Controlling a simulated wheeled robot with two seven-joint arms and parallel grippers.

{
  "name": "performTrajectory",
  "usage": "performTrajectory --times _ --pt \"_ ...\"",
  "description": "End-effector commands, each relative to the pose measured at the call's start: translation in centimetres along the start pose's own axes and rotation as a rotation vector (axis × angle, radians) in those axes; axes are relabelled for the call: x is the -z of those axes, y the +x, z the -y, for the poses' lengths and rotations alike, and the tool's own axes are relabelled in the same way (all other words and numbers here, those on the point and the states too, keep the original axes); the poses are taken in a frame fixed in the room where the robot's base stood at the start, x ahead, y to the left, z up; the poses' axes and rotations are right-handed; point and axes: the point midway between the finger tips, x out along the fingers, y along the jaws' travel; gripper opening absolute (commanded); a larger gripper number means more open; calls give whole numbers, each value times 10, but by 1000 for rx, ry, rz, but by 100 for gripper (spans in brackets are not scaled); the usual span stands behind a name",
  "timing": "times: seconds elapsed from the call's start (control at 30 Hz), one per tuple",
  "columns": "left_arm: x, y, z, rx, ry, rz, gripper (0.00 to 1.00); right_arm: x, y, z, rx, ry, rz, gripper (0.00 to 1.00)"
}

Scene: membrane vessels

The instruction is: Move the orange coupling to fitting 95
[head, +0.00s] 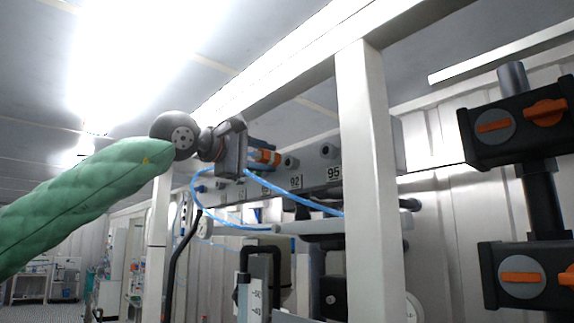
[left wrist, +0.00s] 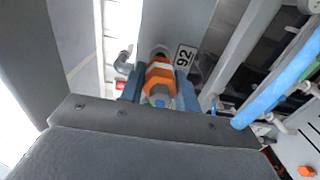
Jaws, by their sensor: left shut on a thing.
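My left gripper (head: 266,152) reaches in from the left with its blue fingers shut on the orange coupling (head: 268,157). In the left wrist view the coupling (left wrist: 159,78) sits between the two blue fingers (left wrist: 158,92), in front of a dark fitting (left wrist: 159,52) beside the label 92. Whether the coupling touches that fitting is unclear. In the head view, fitting 95 (head: 328,150) is a dark stub above the label 95 (head: 334,173), right of the coupling and bare. Another dark stub (head: 290,162) lies between them. My right gripper is not in view.
The fittings sit on a long grey rail (head: 315,179). A white upright post (head: 369,180) stands just right of fitting 95. Black clamps with orange handles (head: 520,122) stand at the far right.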

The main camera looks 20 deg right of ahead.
Motion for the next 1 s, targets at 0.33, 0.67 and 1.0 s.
performTrajectory --times 0.33,0.67,1.0 --pt "0 -11 0 -1 1 0 0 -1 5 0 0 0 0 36" --pt "0 -22 0 -1 0 0 0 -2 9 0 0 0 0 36" --pt "0 -29 0 0 0 0 0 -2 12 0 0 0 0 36"
